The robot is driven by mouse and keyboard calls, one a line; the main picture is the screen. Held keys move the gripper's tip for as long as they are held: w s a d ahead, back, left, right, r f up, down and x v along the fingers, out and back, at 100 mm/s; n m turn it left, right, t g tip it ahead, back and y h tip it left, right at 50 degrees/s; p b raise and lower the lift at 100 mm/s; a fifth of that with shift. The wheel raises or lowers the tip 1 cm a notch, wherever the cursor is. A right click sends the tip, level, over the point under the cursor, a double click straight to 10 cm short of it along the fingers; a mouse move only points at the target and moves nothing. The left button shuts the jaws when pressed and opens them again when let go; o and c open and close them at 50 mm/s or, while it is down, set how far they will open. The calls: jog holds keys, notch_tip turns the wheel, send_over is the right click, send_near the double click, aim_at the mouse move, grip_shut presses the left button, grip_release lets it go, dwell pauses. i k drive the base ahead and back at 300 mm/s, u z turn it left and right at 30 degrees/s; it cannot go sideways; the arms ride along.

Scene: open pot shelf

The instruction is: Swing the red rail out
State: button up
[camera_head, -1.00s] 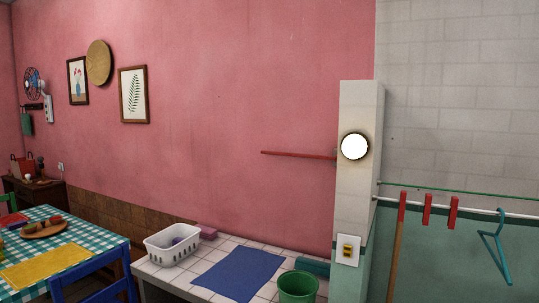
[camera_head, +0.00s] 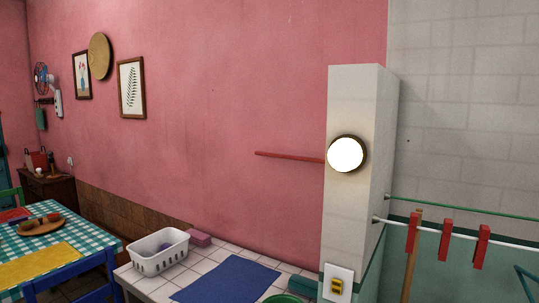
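My gripper is not in view.
A tiled counter (camera_head: 145,284) below the rail holds a white basket (camera_head: 158,258), a blue cloth (camera_head: 228,280) and a green bucket (camera_head: 283,298). A round lamp (camera_head: 346,154) is on the pillar. A white rod (camera_head: 430,231) with red clips is at right.

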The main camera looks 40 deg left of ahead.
aim_at(301, 158)
jog(key=u, duration=0.05)
jog(key=i, duration=0.95)
jog(key=u, duration=0.4)
jog(key=k, duration=0.25)
jog(key=u, duration=3.45)
